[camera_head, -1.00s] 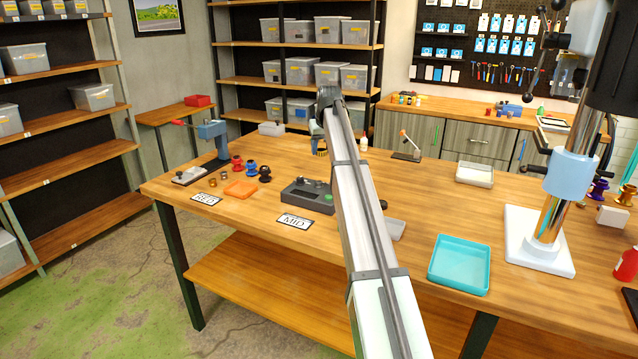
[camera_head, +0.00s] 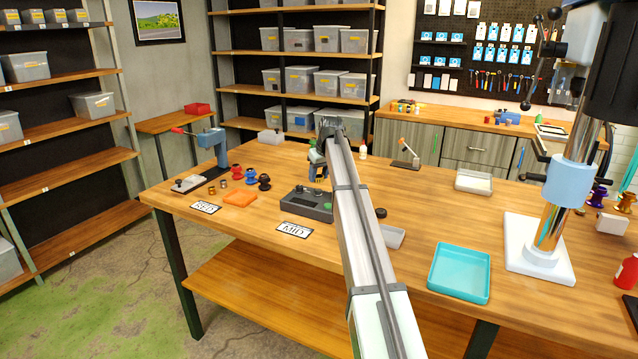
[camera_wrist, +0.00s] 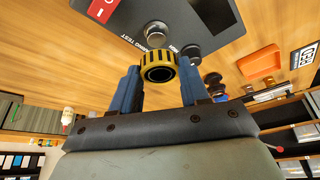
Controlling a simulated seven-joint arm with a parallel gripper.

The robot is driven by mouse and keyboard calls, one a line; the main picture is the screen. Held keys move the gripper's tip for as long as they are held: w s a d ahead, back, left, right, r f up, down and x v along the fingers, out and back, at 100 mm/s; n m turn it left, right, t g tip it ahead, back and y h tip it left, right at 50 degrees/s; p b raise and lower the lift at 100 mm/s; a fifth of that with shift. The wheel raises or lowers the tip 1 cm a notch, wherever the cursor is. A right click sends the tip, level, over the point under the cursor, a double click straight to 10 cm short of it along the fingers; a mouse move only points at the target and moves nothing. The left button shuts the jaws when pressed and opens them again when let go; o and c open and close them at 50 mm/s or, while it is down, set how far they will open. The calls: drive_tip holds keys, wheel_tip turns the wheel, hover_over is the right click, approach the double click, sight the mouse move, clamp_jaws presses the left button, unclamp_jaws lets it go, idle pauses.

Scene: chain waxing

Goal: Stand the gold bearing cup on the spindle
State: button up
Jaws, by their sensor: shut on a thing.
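In the wrist view, my gripper (camera_wrist: 160,82) has its two blue fingers shut on the gold bearing cup (camera_wrist: 157,57), a yellow ring with black slots and a dark round opening. The grey spin-test unit (camera_wrist: 200,22) lies beyond the cup. Its silver round spindle (camera_wrist: 155,33) shows just above the cup in the picture, and the cup covers part of it. I cannot tell whether they touch. In the head view, my gripper (camera_head: 318,172) is by the back of the unit (camera_head: 304,206), with the cup low between its fingers. The spindle is hard to make out there.
An orange tray (camera_head: 240,199), small brass rings and red, blue and black hubs (camera_head: 250,176) stand left of the unit. A MID card (camera_head: 295,230) lies in front. A grey tray (camera_head: 392,238) and a teal tray (camera_head: 460,272) are to the right. A press (camera_head: 540,240) stands far right.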

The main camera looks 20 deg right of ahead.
sight(320, 177)
drive_tip(key=shift+f, duration=1.6)
drive_tip(key=shift+f, duration=0.15)
drive_tip(key=o, duration=1)
drive_tip(key=shift+o, duration=0.2)
drive_tip(key=v, duration=1.2)
drive_tip(key=shift+w, duration=0.1)
